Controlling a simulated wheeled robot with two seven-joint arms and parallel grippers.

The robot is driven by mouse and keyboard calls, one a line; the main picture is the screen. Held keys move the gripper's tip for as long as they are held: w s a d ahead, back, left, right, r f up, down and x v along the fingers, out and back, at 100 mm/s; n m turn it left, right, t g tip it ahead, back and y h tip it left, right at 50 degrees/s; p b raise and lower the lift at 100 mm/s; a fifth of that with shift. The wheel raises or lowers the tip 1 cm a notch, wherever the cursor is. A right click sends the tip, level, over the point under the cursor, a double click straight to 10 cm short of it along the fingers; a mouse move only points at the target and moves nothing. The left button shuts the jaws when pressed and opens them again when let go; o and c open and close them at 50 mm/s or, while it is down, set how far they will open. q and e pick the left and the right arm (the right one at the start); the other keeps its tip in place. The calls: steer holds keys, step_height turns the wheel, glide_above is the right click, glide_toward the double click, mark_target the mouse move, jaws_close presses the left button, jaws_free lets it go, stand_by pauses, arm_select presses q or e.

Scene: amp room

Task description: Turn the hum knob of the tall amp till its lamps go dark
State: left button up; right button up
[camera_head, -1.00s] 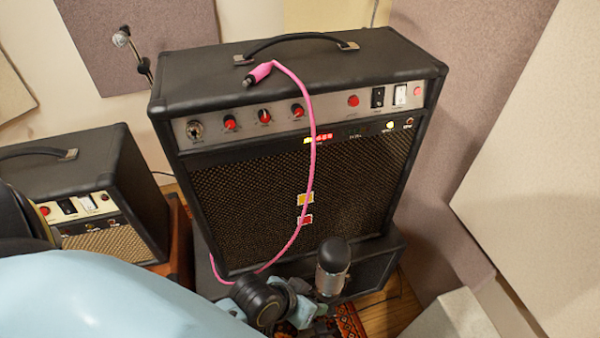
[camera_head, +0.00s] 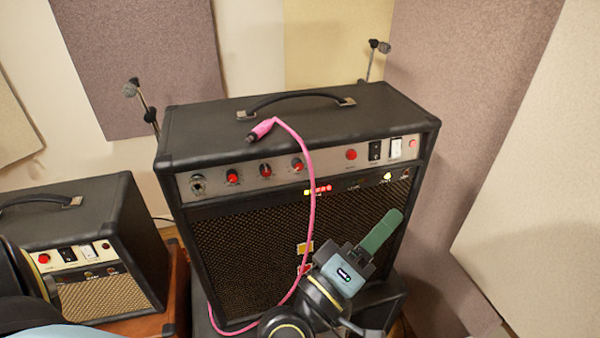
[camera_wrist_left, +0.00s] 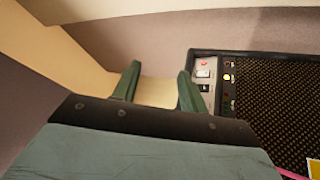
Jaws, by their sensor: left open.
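The tall amp (camera_head: 290,240) stands in the middle of the head view, with a silver control panel on top of its grille. Three red knobs (camera_head: 265,170) sit on the panel's left half; their labels are too small to read, so I cannot tell which is hum. A short lamp row (camera_head: 318,189) glows yellow and red below them. My left gripper (camera_head: 390,222) is open and empty in front of the grille's right side, below the panel. In the wrist view its two green fingers (camera_wrist_left: 160,72) are apart, with the amp's edge (camera_wrist_left: 196,58) to their right. My right gripper is out of view.
A pink cable (camera_head: 312,215) hangs from the amp's top down its front, right of the knobs. A smaller amp (camera_head: 70,235) stands at the left. Panel switches (camera_head: 375,150) are at the right. Padded wall panels (camera_head: 465,130) flank the right side.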

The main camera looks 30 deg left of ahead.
arm_select(q)
steer(key=a+r+n+t+y, duration=0.25)
steer(key=a+n+y, duration=0.25)
steer(key=n+y, duration=0.5)
steer(key=n+g+y, duration=0.8)
steer(key=n+g, duration=0.2)
steer(key=n, duration=0.6)
glide_toward(298, 168)
steer(key=p+x, duration=0.3)
steer(key=x, duration=0.4)
steer(key=shift+w+r, duration=0.1)
steer(key=shift+r, duration=0.05)
steer(key=shift+w+a, duration=0.4)
